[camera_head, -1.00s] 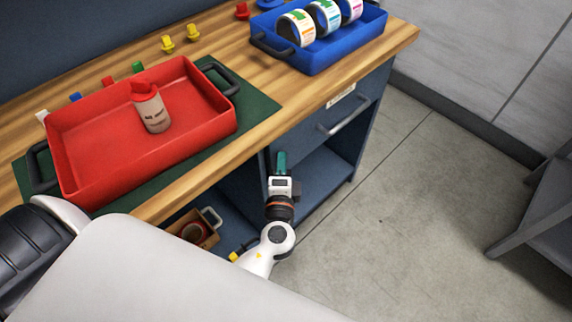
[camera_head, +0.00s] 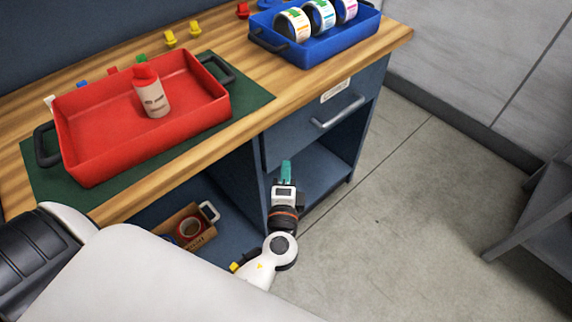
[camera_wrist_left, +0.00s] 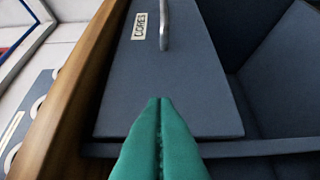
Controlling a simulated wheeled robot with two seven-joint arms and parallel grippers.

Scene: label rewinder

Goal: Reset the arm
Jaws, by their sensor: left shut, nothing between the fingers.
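My left gripper (camera_head: 286,170) has green fingers and hangs in front of the workbench cabinet, below the tabletop edge. In the left wrist view its fingers (camera_wrist_left: 158,110) are pressed together with nothing between them. They point toward the blue-grey drawer (camera_wrist_left: 180,85) labelled "CORES", with its metal handle (camera_wrist_left: 164,25) farther up; the drawer looks closed. In the head view the drawer handle (camera_head: 337,112) is above and right of the gripper. My right gripper is not in view.
A red tray (camera_head: 95,150) with a bottle (camera_head: 151,92) sits on a green mat (camera_head: 255,100). A blue tray (camera_head: 320,55) holds several label rolls. A box (camera_head: 192,240) with a tape roll stands on the shelf below. Grey floor (camera_head: 410,200) is open to the right.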

